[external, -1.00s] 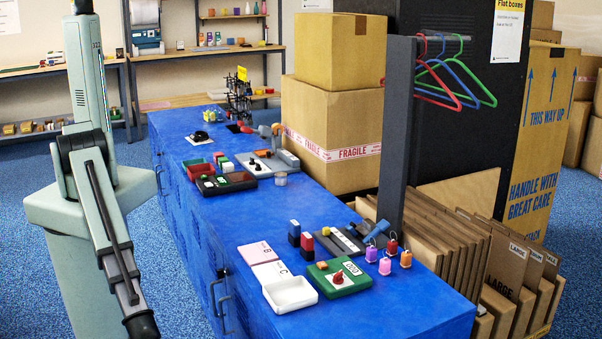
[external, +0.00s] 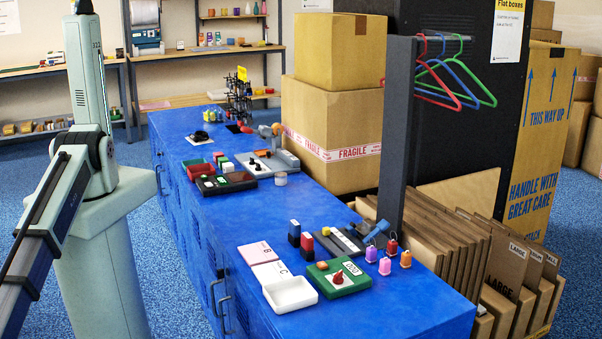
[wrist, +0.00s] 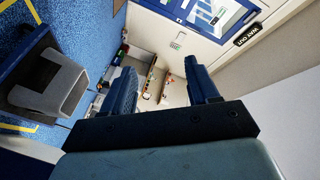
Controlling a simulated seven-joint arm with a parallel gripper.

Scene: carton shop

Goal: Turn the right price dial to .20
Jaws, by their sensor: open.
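A green box with a red dial (external: 338,277) and a small white number display (external: 352,267) lies near the front of the blue counter (external: 400,312) in the external view. The digits are too small to read. Farther back on the counter, a grey unit with a black knob (external: 252,163) is also visible. I cannot tell for sure which dial is the right price dial. My gripper (wrist: 159,66) shows in the wrist view with two blue fingers spread apart and nothing between them. It is out of frame in the external view, away from the counter.
A white tray (external: 291,294), pink and white cards (external: 267,262), red and blue stamps (external: 307,244) and several coloured tags (external: 386,265) surround the green box. A dark post with hangers (external: 398,130) and cartons (external: 333,120) stand behind. The counter's front corner is clear.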

